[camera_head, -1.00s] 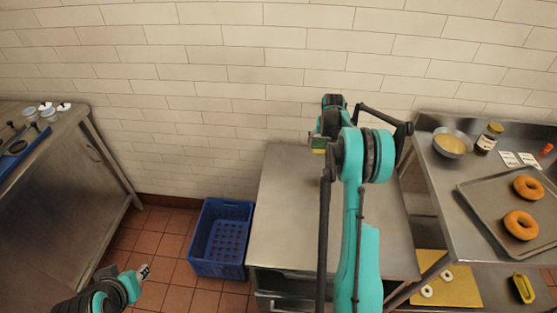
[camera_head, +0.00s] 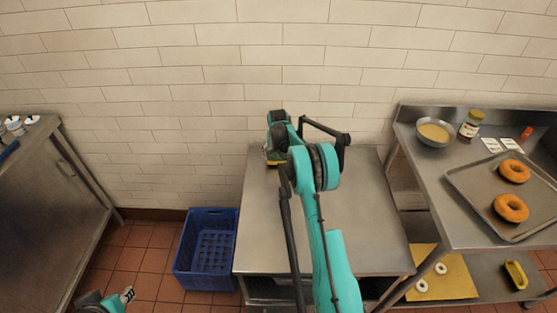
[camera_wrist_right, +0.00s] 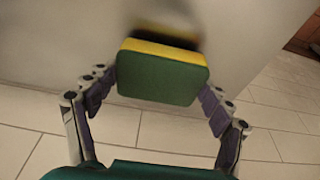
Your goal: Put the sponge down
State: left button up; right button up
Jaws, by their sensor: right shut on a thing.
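The sponge (camera_wrist_right: 160,75), green with a yellow layer, is held between the fingers of my right gripper (camera_wrist_right: 156,88) in the right wrist view. In the head view only a small yellow-green part of the sponge (camera_head: 272,161) shows below my right gripper, at the back left of the steel table (camera_head: 355,225). The arm hides the rest. A blurred dark and yellow patch shows close beyond the sponge in the wrist view; I cannot tell whether the sponge touches the table. My left gripper (camera_head: 127,295) is low at the bottom left, too small to judge.
A blue crate (camera_head: 207,250) stands on the floor left of the table. A right-hand counter (camera_head: 450,215) holds a bowl (camera_head: 433,133), a jar (camera_head: 471,124) and a tray (camera_head: 470,190) with two bagels. The tabletop right of my arm is clear.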

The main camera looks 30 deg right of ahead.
jog(key=shift+f, duration=0.5)
jog(key=shift+f, duration=0.2)
jog(key=o, duration=1.3)
